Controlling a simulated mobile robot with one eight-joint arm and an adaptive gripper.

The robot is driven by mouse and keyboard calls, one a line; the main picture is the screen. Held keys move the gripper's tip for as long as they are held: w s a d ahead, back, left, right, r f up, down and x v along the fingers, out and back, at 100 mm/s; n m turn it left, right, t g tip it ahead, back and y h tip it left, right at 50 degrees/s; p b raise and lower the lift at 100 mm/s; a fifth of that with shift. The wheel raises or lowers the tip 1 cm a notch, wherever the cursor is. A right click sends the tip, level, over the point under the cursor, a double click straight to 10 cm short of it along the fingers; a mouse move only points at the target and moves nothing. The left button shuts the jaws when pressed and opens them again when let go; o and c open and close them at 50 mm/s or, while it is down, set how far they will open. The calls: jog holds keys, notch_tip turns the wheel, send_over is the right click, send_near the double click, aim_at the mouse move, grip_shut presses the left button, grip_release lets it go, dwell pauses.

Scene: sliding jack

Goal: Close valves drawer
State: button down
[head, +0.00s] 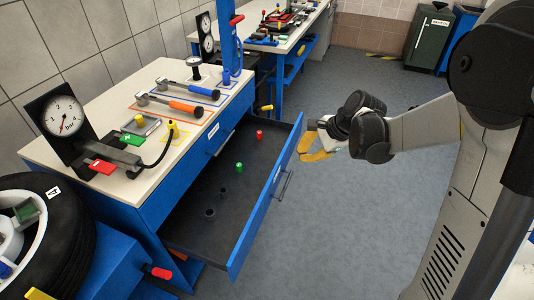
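The open drawer (262,215) has a blue front with a grey bar handle (285,185) and a dark tray inside. It is pulled well out of the blue workbench (150,215). Whether it is the valves drawer cannot be read. In the tray stand a red valve-like piece (259,134), a green one (239,167) and dark round pieces (210,212). My gripper (305,152), with yellow fingers, is at the outer side of the drawer front, near its far end. I cannot tell whether it touches the front, or how far its fingers are apart.
The bench top holds a pressure gauge (63,115), an orange-handled hammer (185,108) and a blue-handled hammer (202,91). A tire (75,235) stands at the lower left. A second bench (285,40) is at the back. The floor right of the drawer is clear.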

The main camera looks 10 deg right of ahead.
jog(key=w+d+f+m+y, duration=0.25)
jog(key=w+f+m, duration=0.25)
jog(key=f, duration=0.7)
jog(key=m+b, duration=0.3)
jog(key=b, duration=0.2)
send_near(270, 187)
notch_tip(270, 187, down, 6)
jog(key=shift+w+a+y+b, duration=0.45)
jog(key=shift+w+a+b, duration=0.25)
jog(key=shift+w+a, duration=0.25)
jog(key=shift+w+a+r, duration=0.2)
jog(key=shift+w+a, duration=0.25)
jog(key=shift+a, duration=0.15)
jog(key=shift+a, duration=0.1)
